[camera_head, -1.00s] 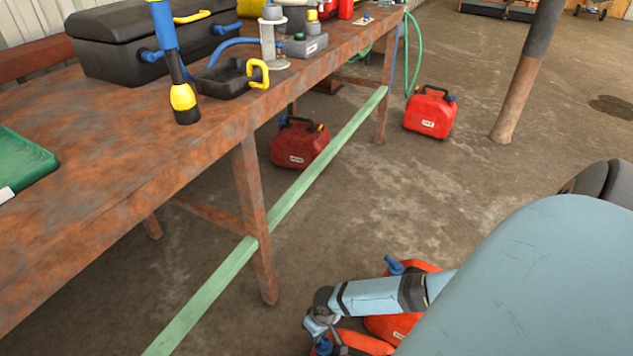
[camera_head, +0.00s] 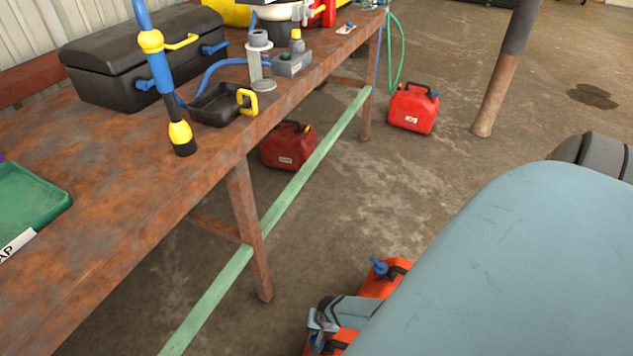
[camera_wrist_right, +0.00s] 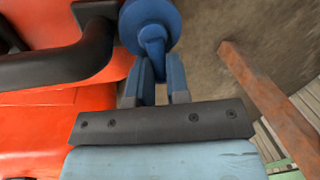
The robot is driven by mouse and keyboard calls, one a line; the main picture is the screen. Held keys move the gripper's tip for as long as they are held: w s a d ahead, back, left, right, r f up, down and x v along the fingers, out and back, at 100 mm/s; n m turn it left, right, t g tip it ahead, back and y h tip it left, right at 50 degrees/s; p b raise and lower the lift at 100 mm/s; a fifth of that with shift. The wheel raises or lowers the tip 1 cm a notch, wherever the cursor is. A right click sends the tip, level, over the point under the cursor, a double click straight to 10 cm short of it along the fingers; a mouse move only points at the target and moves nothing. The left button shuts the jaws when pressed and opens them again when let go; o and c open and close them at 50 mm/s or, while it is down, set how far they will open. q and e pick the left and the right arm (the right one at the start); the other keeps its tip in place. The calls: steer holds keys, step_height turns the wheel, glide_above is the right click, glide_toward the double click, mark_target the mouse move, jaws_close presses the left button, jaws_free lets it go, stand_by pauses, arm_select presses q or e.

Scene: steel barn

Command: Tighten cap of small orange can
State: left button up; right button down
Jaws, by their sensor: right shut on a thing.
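An orange can (camera_head: 346,337) stands on the floor at the bottom of the head view, partly hidden by my arm. In the right wrist view its orange body (camera_wrist_right: 45,120) and black handle (camera_wrist_right: 55,65) fill the left side. A blue cap (camera_wrist_right: 150,20) with a narrow tab shows at the top of that view. My right gripper (camera_wrist_right: 160,75) is shut on the blue cap, with the tab between its fingers. The gripper also shows in the head view (camera_head: 318,328), low at the can. My left gripper is not in view.
Another orange can (camera_head: 374,284) with a blue spout stands just behind. A rusty table (camera_head: 130,210) with a green leg rail (camera_head: 285,205) is on the left. Red cans (camera_head: 288,146) (camera_head: 413,108) stand farther off. Open concrete floor lies beyond.

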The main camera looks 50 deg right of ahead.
steer(key=shift+s+d+r+m+p, duration=0.1)
steer(key=shift+s+m+p, duration=0.15)
steer(key=shift+m+p, duration=0.6)
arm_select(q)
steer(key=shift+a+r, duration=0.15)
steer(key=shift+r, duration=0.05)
arm_select(e)
steer(key=shift+m, duration=0.25)
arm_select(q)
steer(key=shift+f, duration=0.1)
arm_select(e)
steer(key=c, duration=1.1)
jaws_free()
arm_select(q)
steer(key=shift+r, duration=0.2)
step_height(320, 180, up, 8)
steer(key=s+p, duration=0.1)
steer(key=p, duration=0.6)
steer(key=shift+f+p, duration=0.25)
steer(key=shift+p, duration=0.15)
arm_select(e)
step_height(320, 180, up, 8)
steer(key=s, duration=0.1)
steer(key=shift+s+d, duration=0.3)
steer(key=shift+d, duration=0.05)
